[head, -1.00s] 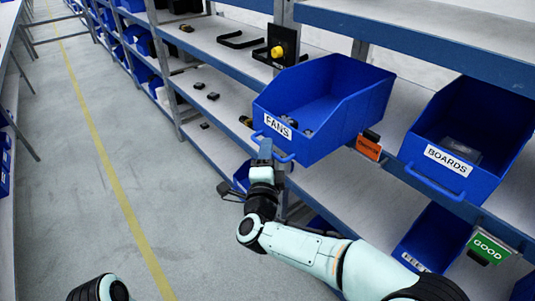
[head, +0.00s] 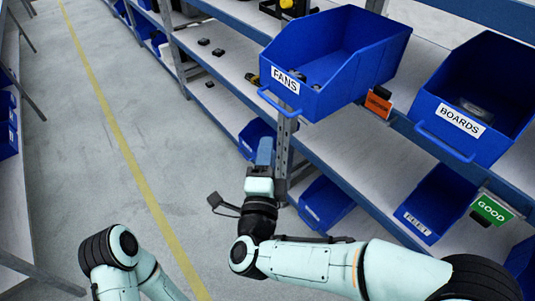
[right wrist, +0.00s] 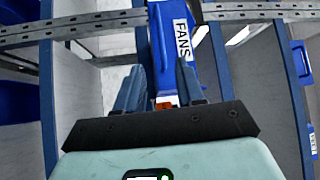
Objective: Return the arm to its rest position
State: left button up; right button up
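My right arm (head: 310,264) reaches in from the lower right in the head view. Its gripper (head: 265,150) points up, just below and left of the blue FANS bin (head: 335,65), and looks apart from the bin's front handle. In the right wrist view the two fingers (right wrist: 160,88) stand apart with nothing gripped between them. The FANS label side of the bin shows beyond them. Of my left arm only a bent joint (head: 110,250) shows at the lower left; its gripper is out of view.
A blue BOARDS bin (head: 440,135) stands right of the FANS bin on the shelf. Lower blue bins (head: 326,203) sit near my right arm. An orange tag (head: 378,104) and green GOOD sign (head: 491,209) hang on shelf edges. The aisle floor (head: 60,180) is clear.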

dwell(0.5)
jog(key=d+f+n+g+y+p, duration=0.25)
jog(key=f+n+g+p, duration=0.2)
jog(key=f, duration=0.85)
jog(key=d+f+n+g+y+p, duration=0.1)
jog(key=d+f+n+g+p, duration=0.35)
jog(key=f, duration=0.85)
jog(key=s+d+f+n+g+y+p, duration=0.1)
jog(key=s+d+f+n+g+p, duration=0.15)
jog(key=s+f, duration=0.4)
jog(key=s+d+f+n+g+p, duration=0.1)
jog(key=s+d+f+g, duration=0.1)
jog(key=s+f+g, duration=0.45)
pick_arm(q)
notch_tip(320, 180, up, 15)
jog(key=s+d+g+p, duration=0.1)
jog(key=s+p, duration=0.1)
jog(key=shift+g+p, duration=0.3)
jog(key=shift+p, duration=0.05)
pick_arm(e)
jog(key=s+d+n+g+y, duration=0.1)
jog(key=s+g, duration=0.1)
jog(key=s, duration=1.3)
jog(key=shift+s, duration=0.15)
